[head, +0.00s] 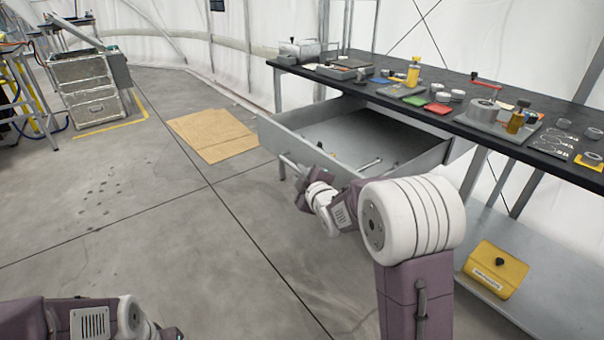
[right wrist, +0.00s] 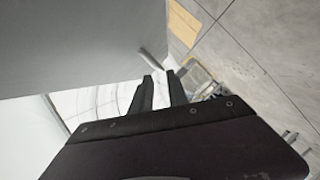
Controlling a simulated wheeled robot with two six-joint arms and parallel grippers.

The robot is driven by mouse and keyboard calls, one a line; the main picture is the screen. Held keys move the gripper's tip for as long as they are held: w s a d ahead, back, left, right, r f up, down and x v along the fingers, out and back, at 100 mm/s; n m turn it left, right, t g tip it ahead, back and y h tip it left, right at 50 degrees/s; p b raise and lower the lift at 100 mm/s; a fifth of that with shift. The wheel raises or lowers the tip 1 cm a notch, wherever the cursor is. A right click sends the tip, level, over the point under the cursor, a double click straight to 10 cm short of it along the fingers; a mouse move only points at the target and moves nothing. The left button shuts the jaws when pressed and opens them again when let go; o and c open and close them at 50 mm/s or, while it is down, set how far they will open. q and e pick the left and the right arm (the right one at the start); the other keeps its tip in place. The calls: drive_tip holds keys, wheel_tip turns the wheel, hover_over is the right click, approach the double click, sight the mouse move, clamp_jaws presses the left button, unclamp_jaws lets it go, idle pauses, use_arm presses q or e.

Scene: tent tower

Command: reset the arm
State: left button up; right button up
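My right arm reaches to the front of an open drawer (head: 345,135) under the black-topped workbench. My right gripper (head: 291,162) is at the outer side of the drawer's front panel, beside the handle. In the right wrist view, its two dark fingers (right wrist: 161,84) stand apart with a gap between them, and nothing is seen held. The grey handle (right wrist: 152,59) shows just beyond the fingertips; I cannot tell whether they touch it. Part of my left arm shows at the bottom left of the head view, but its gripper is out of view.
The drawer holds a few small items. The workbench (head: 462,95) carries trays, weights and small parts. A yellow pouch (head: 494,269) lies on the lower shelf. A cardboard sheet (head: 212,135) lies on the floor, and metal cases (head: 88,90) stand far left.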

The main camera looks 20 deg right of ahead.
drive_tip(key=shift+s+r, duration=0.15)
drive_tip(key=shift+s, duration=0.5)
